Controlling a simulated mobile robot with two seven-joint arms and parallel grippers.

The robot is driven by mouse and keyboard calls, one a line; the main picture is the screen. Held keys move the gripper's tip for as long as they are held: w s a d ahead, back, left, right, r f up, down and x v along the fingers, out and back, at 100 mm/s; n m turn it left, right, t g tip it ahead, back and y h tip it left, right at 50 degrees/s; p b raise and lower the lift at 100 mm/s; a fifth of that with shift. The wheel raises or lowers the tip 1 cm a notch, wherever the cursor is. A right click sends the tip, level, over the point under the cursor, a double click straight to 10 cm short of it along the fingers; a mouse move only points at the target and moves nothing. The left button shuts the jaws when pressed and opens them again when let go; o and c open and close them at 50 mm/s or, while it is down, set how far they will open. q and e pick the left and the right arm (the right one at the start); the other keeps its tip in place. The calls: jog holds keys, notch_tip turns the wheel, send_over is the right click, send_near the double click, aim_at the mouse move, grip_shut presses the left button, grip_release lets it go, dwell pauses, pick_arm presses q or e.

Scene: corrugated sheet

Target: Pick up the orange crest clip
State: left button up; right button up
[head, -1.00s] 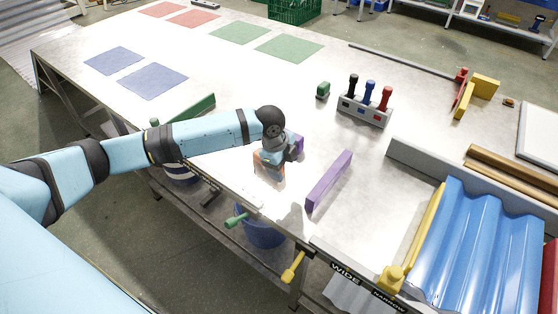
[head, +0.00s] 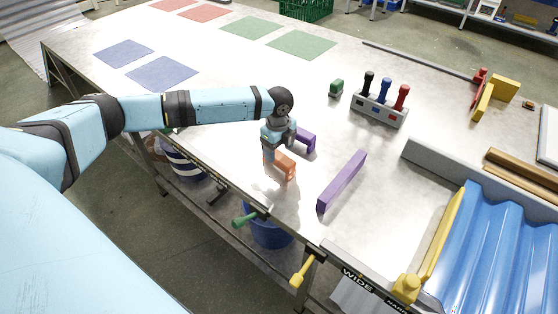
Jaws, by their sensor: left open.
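The orange crest clip (head: 286,167) lies on the metal table in the middle of the head view, near the table's front edge. It is a small bracket-like piece, partly hidden by my gripper. My left gripper (head: 269,155) points down just to the left of and behind the clip. It is open, and I cannot tell whether a finger touches the clip. A purple clip (head: 306,139) lies just behind and to the right of the gripper. My right gripper is not in view.
A long purple bar (head: 342,181) stands right of the clip. A grey holder (head: 379,110) with black, blue and red handled tools and a small green block (head: 337,87) are farther back. Blue corrugated sheet (head: 500,245) lies at the right. The table (head: 225,150) left of the gripper is clear.

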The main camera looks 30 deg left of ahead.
aim_at(279, 155)
pick_arm(q)
notch_tip(279, 155, down, 5)
jog(key=shift+f, duration=0.15)
jog(key=c, duration=1.1)
